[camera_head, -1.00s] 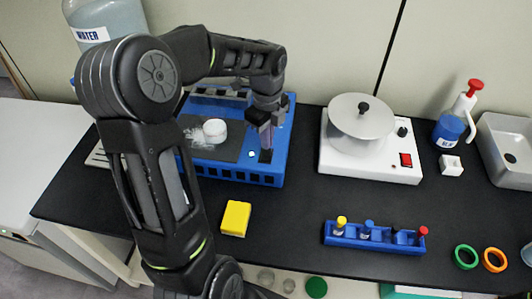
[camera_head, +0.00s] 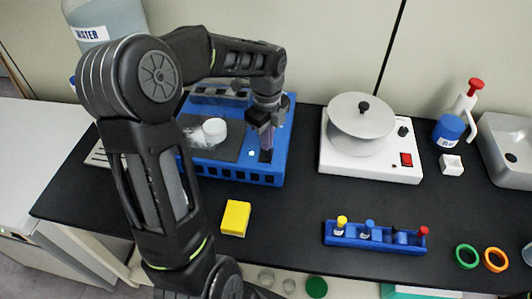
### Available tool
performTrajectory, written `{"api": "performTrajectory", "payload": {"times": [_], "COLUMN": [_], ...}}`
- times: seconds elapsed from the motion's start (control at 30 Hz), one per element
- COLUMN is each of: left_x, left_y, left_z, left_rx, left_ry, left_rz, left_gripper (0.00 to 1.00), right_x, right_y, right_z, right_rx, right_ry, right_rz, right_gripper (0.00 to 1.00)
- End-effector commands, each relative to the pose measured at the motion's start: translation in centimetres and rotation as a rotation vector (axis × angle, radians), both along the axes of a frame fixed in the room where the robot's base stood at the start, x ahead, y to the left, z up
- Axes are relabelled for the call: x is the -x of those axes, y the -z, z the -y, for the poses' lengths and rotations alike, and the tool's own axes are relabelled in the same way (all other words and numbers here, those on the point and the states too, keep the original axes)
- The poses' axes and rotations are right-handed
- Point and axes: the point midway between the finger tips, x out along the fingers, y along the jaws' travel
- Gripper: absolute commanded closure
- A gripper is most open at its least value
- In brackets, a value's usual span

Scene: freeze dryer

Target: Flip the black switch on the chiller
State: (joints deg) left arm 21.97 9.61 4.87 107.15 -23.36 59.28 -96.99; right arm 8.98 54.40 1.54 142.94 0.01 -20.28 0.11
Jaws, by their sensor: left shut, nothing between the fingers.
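The chiller looks to be the blue box (camera_head: 272,177) with a dark top plate, at the back left of the black bench. A small white cup stands on the plate, with whitish haze around it. My left arm comes in from the left and reaches over the box. My left gripper (camera_head: 266,142) points down, shut and empty, at a dark slot-like patch on the box's right part. This patch may be the black switch; the fingers partly hide it, and I cannot tell if they touch it. A small white knob (camera_head: 251,153) is just left of it. My right gripper is not in view.
A white device (camera_head: 370,168) with a round metal top and a red switch stands right of the box. A yellow block (camera_head: 235,218) and a blue vial rack (camera_head: 375,240) lie in front. A water jug (camera_head: 105,22) stands at the back left.

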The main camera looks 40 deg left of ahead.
Motion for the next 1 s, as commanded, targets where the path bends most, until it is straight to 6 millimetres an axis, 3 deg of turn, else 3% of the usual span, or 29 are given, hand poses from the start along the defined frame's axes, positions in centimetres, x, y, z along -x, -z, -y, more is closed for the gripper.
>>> {"api": "performTrajectory", "payload": {"times": [1.0], "left_x": [0.1], "left_y": [1.4], "left_z": [0.0], "left_rx": [0.001], "left_ry": [0.000], "left_rz": [-0.002], "left_gripper": [1.00], "right_x": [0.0], "right_y": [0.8], "right_z": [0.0], "right_rx": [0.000], "right_ry": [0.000], "right_rz": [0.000], "right_gripper": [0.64]}}
